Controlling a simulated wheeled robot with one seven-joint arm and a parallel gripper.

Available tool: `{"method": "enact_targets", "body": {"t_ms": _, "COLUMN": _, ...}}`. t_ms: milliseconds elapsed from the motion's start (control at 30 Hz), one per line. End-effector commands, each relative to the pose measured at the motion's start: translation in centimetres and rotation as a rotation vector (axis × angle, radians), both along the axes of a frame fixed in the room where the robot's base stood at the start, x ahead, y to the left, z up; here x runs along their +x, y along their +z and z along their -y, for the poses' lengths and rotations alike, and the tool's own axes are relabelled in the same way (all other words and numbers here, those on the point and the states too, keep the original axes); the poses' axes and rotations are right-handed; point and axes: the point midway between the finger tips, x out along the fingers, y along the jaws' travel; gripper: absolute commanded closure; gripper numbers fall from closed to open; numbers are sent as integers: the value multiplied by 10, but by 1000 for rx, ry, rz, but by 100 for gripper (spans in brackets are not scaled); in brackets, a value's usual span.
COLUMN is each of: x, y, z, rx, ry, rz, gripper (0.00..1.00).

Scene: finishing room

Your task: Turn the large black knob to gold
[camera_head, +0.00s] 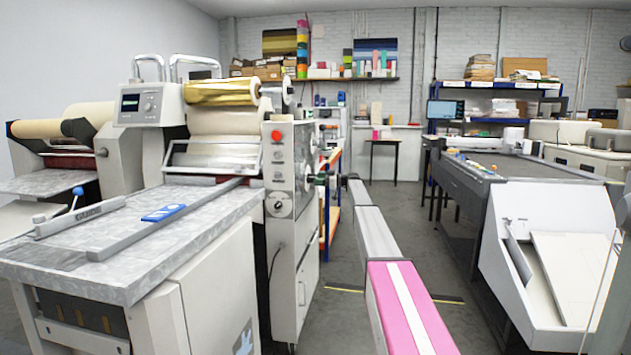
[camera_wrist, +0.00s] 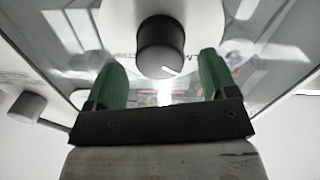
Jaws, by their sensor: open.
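The large black knob (camera_wrist: 161,46) is near the top middle of the wrist view, on a round white dial plate on a pale panel. Its white pointer line points down and slightly right in that view. The dial's markings are too blurred to read, so I cannot make out gold. My gripper (camera_wrist: 160,68) has its two green fingers apart, one to each side of the knob's lower part, with visible gaps. In the head view my gripper (camera_head: 323,180) is small, at the right side of the white machine (camera_head: 293,235); I cannot clearly tell the knob there.
A gold foil roll (camera_head: 222,92) sits on top of the machine. A red button (camera_head: 277,135) and a smaller dial (camera_head: 279,204) are on its front panel. A grey feed table (camera_head: 130,240) stands at the left, and a long dark table (camera_head: 475,180) at the right.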

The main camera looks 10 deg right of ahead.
Motion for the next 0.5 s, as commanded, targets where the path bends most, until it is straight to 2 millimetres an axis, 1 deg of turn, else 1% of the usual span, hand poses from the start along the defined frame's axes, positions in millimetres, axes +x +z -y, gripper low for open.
{"method": "enact_targets", "body": {"t_ms": 33, "x": 3, "y": 0, "z": -8, "rx": 0, "ry": 1, "rz": 0, "gripper": 21}}
{"method": "enact_targets", "body": {"t_ms": 167, "x": 7, "y": 0, "z": -19, "rx": 0, "ry": 1, "rz": 0, "gripper": 21}}
{"method": "enact_targets", "body": {"t_ms": 467, "x": 8, "y": 0, "z": -21, "rx": 0, "ry": 0, "rz": 0, "gripper": 21}}
{"method": "enact_targets", "body": {"t_ms": 500, "x": 8, "y": 0, "z": -21, "rx": 0, "ry": 0, "rz": 0, "gripper": 34}}
